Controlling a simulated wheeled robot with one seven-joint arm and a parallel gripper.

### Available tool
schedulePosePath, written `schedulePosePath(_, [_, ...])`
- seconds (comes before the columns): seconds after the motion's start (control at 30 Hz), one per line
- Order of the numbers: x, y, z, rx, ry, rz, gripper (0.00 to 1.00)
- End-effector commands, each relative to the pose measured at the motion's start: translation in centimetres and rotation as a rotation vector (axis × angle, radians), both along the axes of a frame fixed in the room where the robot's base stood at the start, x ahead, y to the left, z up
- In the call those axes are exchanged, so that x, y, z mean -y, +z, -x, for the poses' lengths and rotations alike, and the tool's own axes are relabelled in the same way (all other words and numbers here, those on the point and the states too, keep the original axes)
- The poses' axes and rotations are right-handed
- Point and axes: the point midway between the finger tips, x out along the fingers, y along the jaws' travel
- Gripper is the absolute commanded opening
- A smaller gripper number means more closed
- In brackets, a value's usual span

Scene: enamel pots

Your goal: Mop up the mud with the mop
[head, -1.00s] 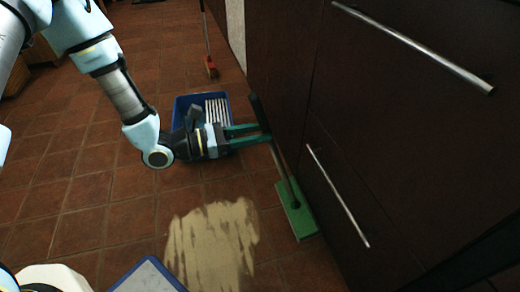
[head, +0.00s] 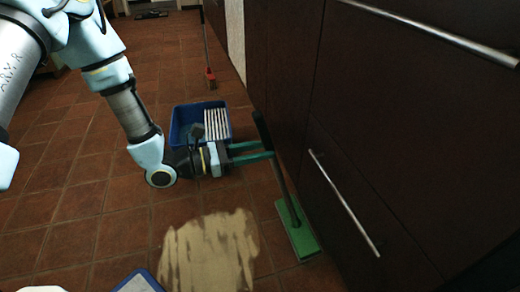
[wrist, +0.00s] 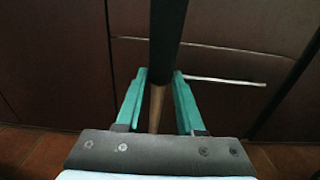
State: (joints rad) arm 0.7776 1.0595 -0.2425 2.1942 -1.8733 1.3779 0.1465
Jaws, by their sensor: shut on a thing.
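The mop has a green flat head (head: 298,230) resting on the tiled floor beside the dark cabinets, and a dark handle (head: 277,168) leaning up from it. My gripper (head: 270,154) is around the handle, above the mop head, with its green fingers pointing right. In the wrist view my gripper (wrist: 157,85) has one finger on each side of the handle (wrist: 166,40), closed on it. The mud (head: 208,252) is a tan, streaked patch on the floor, left of the mop head and apart from it.
A blue bucket (head: 178,125) with a white slatted part stands behind my gripper. A red-headed broom (head: 210,76) stands farther back. A blue-rimmed tray (head: 138,284) is at the bottom edge. Dark cabinets (head: 400,130) with metal handles close off the right. Floor on the left is clear.

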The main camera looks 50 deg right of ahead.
Motion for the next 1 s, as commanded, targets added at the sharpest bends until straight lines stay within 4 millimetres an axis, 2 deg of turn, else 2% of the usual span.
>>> schedulePosePath(1.0, [-0.10, -0.56, -0.10, -0.001, 0.000, 0.002, 0.00])
